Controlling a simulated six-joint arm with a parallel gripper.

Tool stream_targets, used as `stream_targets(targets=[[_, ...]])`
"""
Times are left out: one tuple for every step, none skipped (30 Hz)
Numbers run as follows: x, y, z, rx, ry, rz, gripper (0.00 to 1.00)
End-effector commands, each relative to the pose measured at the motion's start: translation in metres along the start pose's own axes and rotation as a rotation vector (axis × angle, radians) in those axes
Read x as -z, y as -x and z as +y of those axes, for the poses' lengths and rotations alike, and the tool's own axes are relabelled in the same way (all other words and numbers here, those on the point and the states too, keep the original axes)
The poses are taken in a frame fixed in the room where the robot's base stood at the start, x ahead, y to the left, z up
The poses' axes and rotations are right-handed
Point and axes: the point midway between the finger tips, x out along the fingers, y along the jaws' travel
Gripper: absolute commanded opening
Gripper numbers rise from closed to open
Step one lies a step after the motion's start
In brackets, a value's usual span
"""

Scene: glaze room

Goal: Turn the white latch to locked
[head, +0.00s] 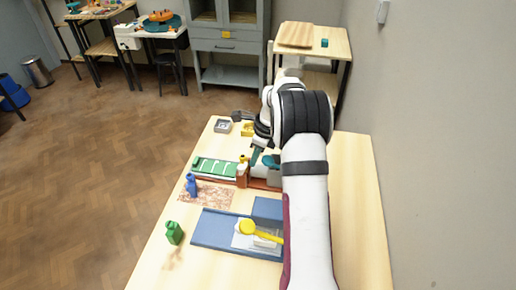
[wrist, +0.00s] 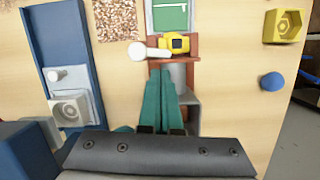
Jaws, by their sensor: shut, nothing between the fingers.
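A white lever with a round end (wrist: 145,50), which looks like the white latch, lies across a red-brown fixture at the top middle of the wrist view. A yellow part (wrist: 176,43) sits at its right end. My gripper (wrist: 161,68) has teal fingers closed together and empty, with the tips just below the lever in the picture. I cannot tell whether they touch it. In the head view my gripper (head: 256,160) is over the red-brown fixture, beside a brown block (head: 242,174). My arm hides much of this fixture, and the latch's locked mark is not readable.
A green slotted panel (head: 215,168) adjoins the fixture. A blue panel (head: 210,231) with a yellow-ended lever (head: 248,228) is nearer. A blue bottle (head: 191,186), green bottle (head: 174,233), grey box (head: 222,126) and yellow box (head: 248,129) stand around. The table's right side is bare.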

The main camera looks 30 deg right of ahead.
Motion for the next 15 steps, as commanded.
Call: stream_targets(targets=[[0.0,-0.007,0.0,-0.002,0.001,0.001,0.0],[0.0,-0.011,0.0,-0.002,0.001,0.001,0.0],[0.0,-0.015,0.0,-0.001,0.002,0.001,0.0],[0.0,-0.017,0.0,-0.001,0.002,0.001,0.0],[0.0,-0.019,0.0,-0.001,0.001,0.001,0.0],[0.0,-0.021,0.0,0.0,0.001,0.0,0.0],[0.0,-0.022,0.0,0.0,0.001,0.0,0.0],[0.0,-0.022,0.0,0.0,0.001,0.0,0.0],[0.0,-0.023,0.0,0.0,0.001,0.0,0.0],[0.0,-0.023,0.0,0.0,0.001,0.0,0.0],[0.0,-0.023,0.0,0.001,0.001,0.0,0.0],[0.0,-0.023,0.0,0.0,0.001,0.0,0.0],[0.0,-0.023,0.0,0.0,0.001,0.0,0.0],[0.0,-0.023,0.0,0.0,0.001,0.0,0.0],[0.0,-0.023,0.0,0.0,0.001,0.0,0.0]])
